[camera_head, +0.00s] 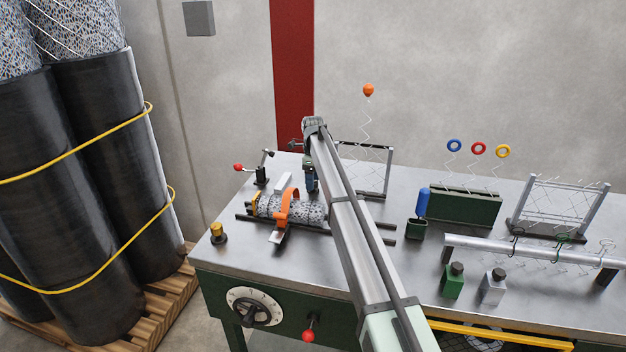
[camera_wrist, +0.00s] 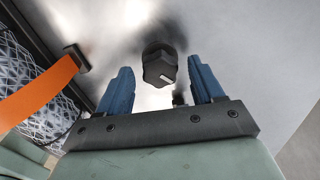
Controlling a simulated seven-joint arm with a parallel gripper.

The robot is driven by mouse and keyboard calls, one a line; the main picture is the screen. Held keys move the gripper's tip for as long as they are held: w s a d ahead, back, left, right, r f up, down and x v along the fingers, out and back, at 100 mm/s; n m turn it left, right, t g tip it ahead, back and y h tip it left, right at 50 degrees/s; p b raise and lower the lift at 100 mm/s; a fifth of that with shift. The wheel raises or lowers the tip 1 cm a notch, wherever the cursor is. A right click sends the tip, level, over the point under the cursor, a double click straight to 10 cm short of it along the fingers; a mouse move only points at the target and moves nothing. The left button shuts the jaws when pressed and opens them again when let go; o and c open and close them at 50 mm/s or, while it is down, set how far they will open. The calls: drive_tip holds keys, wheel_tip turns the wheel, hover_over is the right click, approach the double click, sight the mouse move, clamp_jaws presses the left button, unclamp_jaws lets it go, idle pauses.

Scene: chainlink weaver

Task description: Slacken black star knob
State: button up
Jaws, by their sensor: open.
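The black star knob (camera_wrist: 159,66) shows in the wrist view, dark and lobed, with a pale mark on its face. It lies between the two blue fingertips of my gripper (camera_wrist: 159,78), with a gap visible on both sides. My gripper is open and holds nothing. In the head view my gripper (camera_head: 309,182) hangs over the back of the bench, just behind the wire-mesh roll; I cannot make out the star knob there. How far the fingertips are from the knob in depth is unclear.
The mesh roll (camera_head: 305,208) under an orange strap (camera_head: 284,203) lies close by; the strap also crosses the wrist view's left (camera_wrist: 38,92). A red-tipped lever (camera_head: 239,167) stands left, a wire frame (camera_head: 387,172) right. Bench (camera_head: 400,272) in front is partly clear.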

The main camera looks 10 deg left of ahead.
drive_tip(key=shift+c, duration=0.5)
drive_tip(key=c, duration=1)
drive_tip(key=shift+o, duration=0.2)
drive_tip(key=n, duration=1.1)
drive_tip(key=shift+n, duration=2)
